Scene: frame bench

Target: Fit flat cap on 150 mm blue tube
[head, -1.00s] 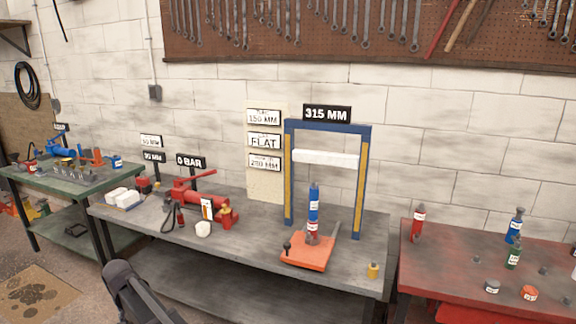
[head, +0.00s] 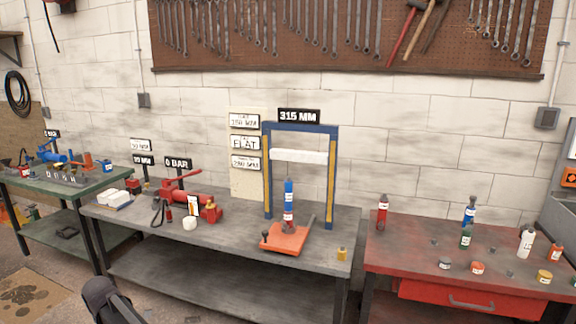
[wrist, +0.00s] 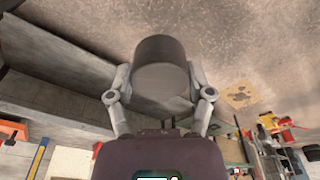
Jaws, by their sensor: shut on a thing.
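In the wrist view my gripper (wrist: 160,88) is shut on a dark grey, short round piece with a smooth flat end, which looks like a flat cap (wrist: 160,58). It is held in the air, away from any tube. In the head view a blue tube (head: 288,192) stands upright on a red piece within the blue press frame (head: 267,180). Another blue tube (head: 469,212) with a dark top stands on the red table at right. The tubes' labels are too small to read, so I cannot tell which is 150 mm.
The grey bench (head: 230,243) carries an orange base (head: 287,239), a red pump (head: 182,197) and a small yellow piece (head: 342,254). The red table (head: 400,250) holds several tubes and small caps. Signs read FLAT (head: 245,143) and 315 MM (head: 299,115). Floor shows at lower left.

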